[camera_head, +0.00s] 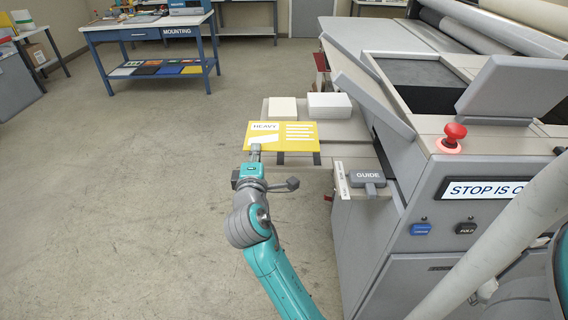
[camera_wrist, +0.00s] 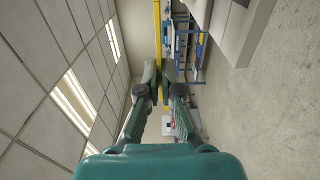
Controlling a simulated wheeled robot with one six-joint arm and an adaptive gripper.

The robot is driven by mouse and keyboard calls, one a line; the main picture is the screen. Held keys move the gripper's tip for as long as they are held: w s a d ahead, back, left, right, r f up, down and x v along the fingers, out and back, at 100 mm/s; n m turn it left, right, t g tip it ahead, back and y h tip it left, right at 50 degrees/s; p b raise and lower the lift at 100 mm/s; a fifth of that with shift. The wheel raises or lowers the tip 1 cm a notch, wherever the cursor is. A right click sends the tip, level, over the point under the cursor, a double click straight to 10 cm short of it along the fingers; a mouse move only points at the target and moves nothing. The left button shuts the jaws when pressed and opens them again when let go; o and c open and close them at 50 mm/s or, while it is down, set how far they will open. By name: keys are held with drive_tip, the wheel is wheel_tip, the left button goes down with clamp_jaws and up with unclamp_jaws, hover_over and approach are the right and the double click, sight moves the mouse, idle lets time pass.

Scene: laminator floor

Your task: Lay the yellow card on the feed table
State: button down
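The yellow card (camera_head: 282,136), printed HEAVY with white lines and panels, is held roughly flat in the head view. It is over the near-left part of the grey feed table (camera_head: 345,131), beside the laminator; I cannot tell whether it touches the table. My gripper (camera_head: 255,151) is at the card's near-left edge and hides a little of it. In the wrist view the card (camera_wrist: 157,28) shows edge-on as a thin yellow strip, running out from between the closed fingertips of my gripper (camera_wrist: 157,84).
A white stack (camera_head: 330,106) and a cream stack (camera_head: 283,108) stand at the table's far side. A grey GUIDE block (camera_head: 367,178) is at the near right. The laminator, with a lit red stop button (camera_head: 454,136), rises on the right. The floor to the left is clear.

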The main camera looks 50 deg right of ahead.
wheel_tip(320, 180, down, 9)
drive_tip(key=shift+r, duration=0.15)
idle(0.5)
drive_tip(key=c, duration=1.3)
unclamp_jaws()
drive_tip(key=v, duration=1.2)
